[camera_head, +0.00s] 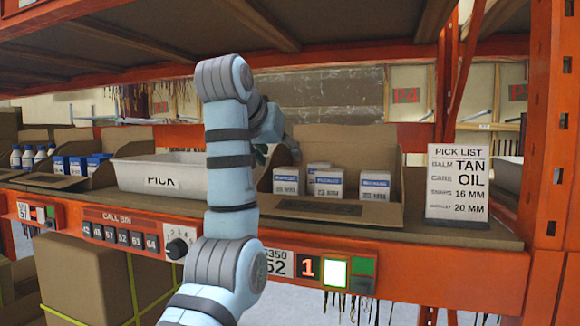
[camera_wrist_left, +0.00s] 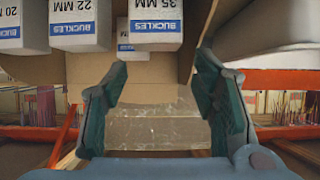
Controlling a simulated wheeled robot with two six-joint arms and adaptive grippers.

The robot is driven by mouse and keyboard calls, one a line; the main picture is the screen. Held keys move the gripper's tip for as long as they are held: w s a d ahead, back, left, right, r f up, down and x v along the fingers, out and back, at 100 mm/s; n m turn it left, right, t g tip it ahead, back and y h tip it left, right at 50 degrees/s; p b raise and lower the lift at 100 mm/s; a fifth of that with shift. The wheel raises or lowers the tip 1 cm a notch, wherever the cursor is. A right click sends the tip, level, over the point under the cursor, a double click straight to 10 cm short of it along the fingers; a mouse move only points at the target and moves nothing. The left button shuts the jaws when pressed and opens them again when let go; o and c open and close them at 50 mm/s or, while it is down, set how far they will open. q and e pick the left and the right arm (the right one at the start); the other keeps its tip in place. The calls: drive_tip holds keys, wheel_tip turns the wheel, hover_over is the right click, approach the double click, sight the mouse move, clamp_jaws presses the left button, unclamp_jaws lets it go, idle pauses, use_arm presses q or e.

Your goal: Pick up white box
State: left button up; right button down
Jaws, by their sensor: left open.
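Several white boxes with blue bands stand in an open cardboard bin (camera_head: 335,209) on the shelf. In the head view one is at the left (camera_head: 286,182), two are in the middle, and one is at the right (camera_head: 375,187). In the left wrist view, labels read BUCKLES, with a 35 MM box (camera_wrist_left: 155,18), a 22 MM box (camera_wrist_left: 80,20) and a 20 MM box (camera_wrist_left: 24,22); another box (camera_wrist_left: 133,47) is partly hidden. My left gripper (camera_wrist_left: 162,70) is open and empty, apart from the boxes, its fingertips pointing toward the 35 MM box. In the head view my arm mostly hides it. My right gripper is not seen.
A white tote marked PICK (camera_head: 130,178) stands left of the bin. A pick list sign (camera_head: 457,217) stands at the right. An orange upright (camera_head: 550,150) and the upper shelf (camera_head: 340,52) bound the space. Bins with bottles and blue-white boxes are farther left.

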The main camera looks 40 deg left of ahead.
sight(288, 169)
use_arm(q)
drive_tip(key=x, duration=0.3)
drive_tip(key=f+x, duration=0.1)
drive_tip(key=x, duration=0.1)
drive_tip(key=shift+d+p, duration=0.2)
drive_tip(key=shift+p, duration=0.1)
drive_tip(key=c, duration=0.9)
